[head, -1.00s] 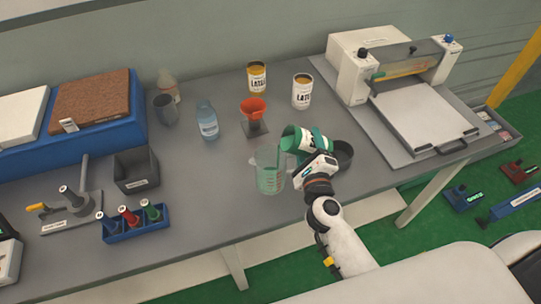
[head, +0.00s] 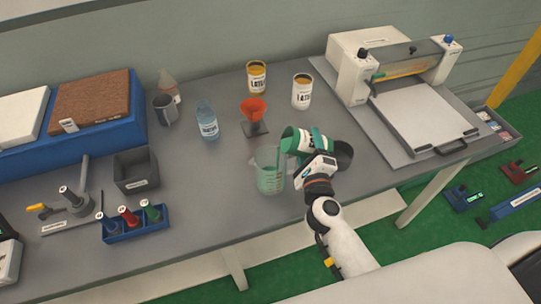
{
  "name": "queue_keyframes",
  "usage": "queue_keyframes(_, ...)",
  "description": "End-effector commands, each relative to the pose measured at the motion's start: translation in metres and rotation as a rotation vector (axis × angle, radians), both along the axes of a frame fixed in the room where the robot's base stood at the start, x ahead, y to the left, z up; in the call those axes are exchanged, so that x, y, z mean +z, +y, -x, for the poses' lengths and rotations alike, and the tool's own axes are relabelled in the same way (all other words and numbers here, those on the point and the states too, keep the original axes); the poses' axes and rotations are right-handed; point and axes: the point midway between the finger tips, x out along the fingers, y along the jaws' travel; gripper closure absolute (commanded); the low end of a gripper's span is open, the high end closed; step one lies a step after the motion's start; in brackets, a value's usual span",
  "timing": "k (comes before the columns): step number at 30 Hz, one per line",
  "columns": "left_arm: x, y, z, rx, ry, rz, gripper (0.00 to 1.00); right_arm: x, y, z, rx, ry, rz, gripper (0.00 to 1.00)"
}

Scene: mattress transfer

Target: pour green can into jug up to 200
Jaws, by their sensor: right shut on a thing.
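A green can with a white label (head: 309,142) is tilted strongly to the left, its mouth over the right side of the clear jug's rim. The clear jug (head: 269,170) stands upright on the table near its front edge, with greenish liquid inside and red markings on its wall. The exact level against the markings is too small to read. My right gripper (head: 312,152) is shut on the green can, just right of the jug. My left gripper is not in view.
A dark bowl (head: 344,155) stands right of the can, partly hidden by my gripper. A red funnel on a stand (head: 254,112), a blue bottle (head: 207,122) and two latex cans (head: 302,91) stand behind.

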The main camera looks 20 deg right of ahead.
Motion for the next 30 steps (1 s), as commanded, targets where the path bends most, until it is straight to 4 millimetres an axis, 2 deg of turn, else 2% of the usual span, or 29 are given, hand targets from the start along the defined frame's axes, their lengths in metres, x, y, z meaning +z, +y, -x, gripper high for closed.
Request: queue_keyframes(30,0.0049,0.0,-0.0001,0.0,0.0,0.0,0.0,0.006,0.0004,-0.0003,0.0,0.014,0.069,0.81)
